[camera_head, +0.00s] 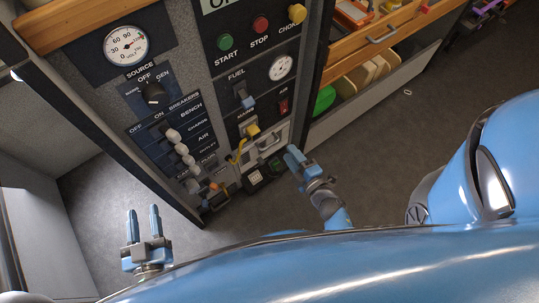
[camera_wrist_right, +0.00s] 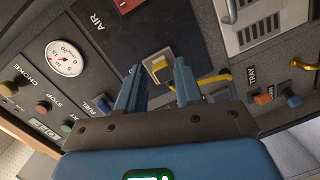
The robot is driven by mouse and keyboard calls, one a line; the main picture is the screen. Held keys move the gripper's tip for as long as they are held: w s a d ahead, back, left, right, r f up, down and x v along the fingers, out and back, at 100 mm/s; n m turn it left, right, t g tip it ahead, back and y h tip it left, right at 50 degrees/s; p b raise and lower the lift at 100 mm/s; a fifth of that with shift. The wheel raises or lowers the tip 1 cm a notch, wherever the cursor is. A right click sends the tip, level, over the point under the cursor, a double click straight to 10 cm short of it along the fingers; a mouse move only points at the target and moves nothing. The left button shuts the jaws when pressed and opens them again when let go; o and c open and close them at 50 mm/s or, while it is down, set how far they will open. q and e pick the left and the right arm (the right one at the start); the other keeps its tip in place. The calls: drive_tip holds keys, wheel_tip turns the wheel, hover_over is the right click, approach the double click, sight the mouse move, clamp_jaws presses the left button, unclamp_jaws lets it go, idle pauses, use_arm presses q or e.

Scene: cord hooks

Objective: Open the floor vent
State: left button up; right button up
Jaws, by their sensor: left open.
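A silver louvred plate (camera_wrist_right: 258,32), which looks like a vent, is at the top right in the right wrist view. I cannot read a floor vent label or tell whether its slats are open. My right gripper (camera_head: 297,158) is near the lower right corner of the control panel in the head view. In the right wrist view its two fingers (camera_wrist_right: 157,88) are apart, with a yellow plug (camera_wrist_right: 158,68) visible beyond them. I see nothing held. My left gripper (camera_head: 143,212) is open and empty above the floor, left of the panel.
The control panel (camera_head: 215,115) carries switches, gauges and buttons. A yellow cord (camera_head: 237,152) hangs at its lower part. Orange (camera_wrist_right: 262,98) and blue knobs (camera_wrist_right: 293,100) sit near a TRAY label. The floor (camera_head: 375,130) there is mostly clear.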

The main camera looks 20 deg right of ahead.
sight(270, 145)
drive_tip(key=w+f+n+g+y+b, duration=0.1)
drive_tip(key=w+f+n+g+b, duration=0.25)
drive_tip(key=f, duration=0.85)
use_arm(q)
wheel_tip(270, 145, down, 11)
drive_tip(key=b, duration=0.5)
drive_tip(key=shift+f+b, duration=0.2)
drive_tip(key=shift+b, duration=0.2)
use_arm(e)
drive_tip(key=shift+n+t, duration=0.55)
drive_tip(key=shift+t, duration=0.3)
drive_tip(key=shift+x, duration=5.4)
drive_tip(key=shift+d+f, duration=0.15)
clamp_jaws()
